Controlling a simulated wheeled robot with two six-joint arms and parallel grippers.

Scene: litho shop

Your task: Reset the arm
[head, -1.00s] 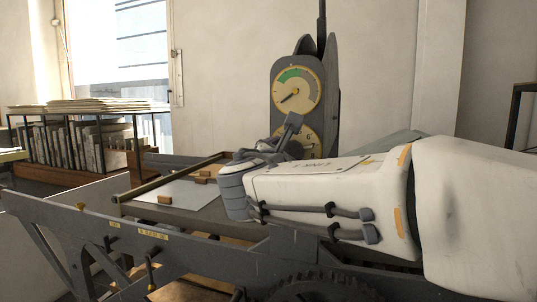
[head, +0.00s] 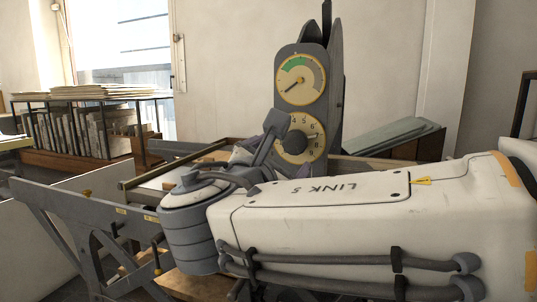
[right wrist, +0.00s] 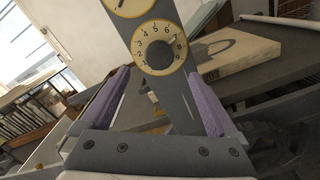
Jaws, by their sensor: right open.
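My right arm comes in from the right in the head view, and its gripper (head: 258,140) is partly hidden behind my own wrist. In the right wrist view the gripper (right wrist: 159,75) is open and empty, with a purple-padded finger on each side. A grey post stands between and beyond the fingers. It carries a numbered yellow dial (head: 300,140) with a dark centre knob, also in the right wrist view (right wrist: 158,48). Above it is a round gauge (head: 301,79) with a green arc and a needle pointing lower left. My left gripper is not in view.
A grey press-like frame (head: 75,215) runs along the front left. A rack of boards and papers (head: 85,125) stands by the window. A pale slab (right wrist: 240,65) lies right of the post in the right wrist view. Bare wall is behind.

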